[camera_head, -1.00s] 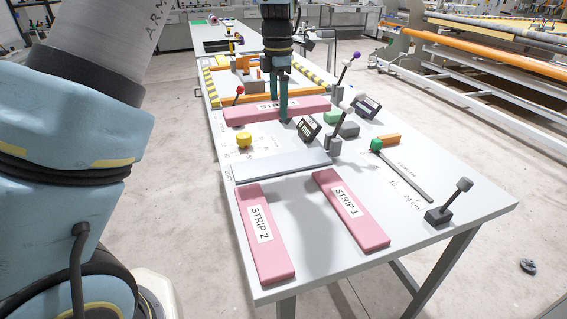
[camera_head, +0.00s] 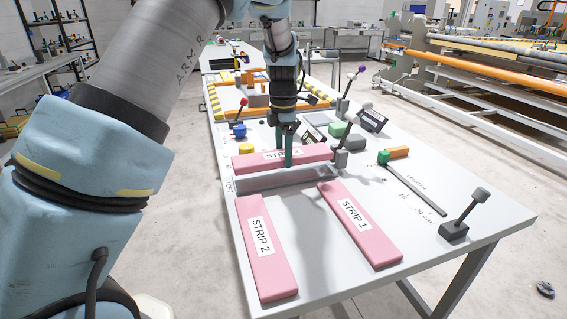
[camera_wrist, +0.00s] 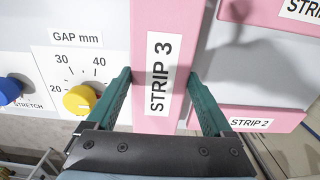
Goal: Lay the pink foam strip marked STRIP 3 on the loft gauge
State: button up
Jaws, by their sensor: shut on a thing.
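The pink STRIP 3 (camera_head: 247,161) is between the green fingers of my gripper (camera_head: 288,158), which is shut on it near its middle. The wrist view also shows STRIP 3 (camera_wrist: 158,25), its label facing up, between both fingertips (camera_wrist: 162,85). The strip lies lengthwise along the long grey bar that I take for the loft gauge (camera_head: 285,181), by the LOFT marking. In the head view it appears above or just behind the bar. I cannot tell whether they touch.
Pink STRIP 2 (camera_head: 270,275) and STRIP 1 (camera_head: 375,245) lie in front of the bar. A lever (camera_head: 341,157) stands at the bar's right end. Yellow (camera_head: 246,148) and blue (camera_head: 239,131) knobs are behind on the left. A black lever base (camera_head: 453,231) stands front right.

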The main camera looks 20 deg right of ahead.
aim_at(283, 154)
jog(key=shift+f+p, duration=0.4)
jog(key=shift+f, duration=1.55)
jog(key=shift+f, duration=0.1)
jog(key=o, duration=1.2)
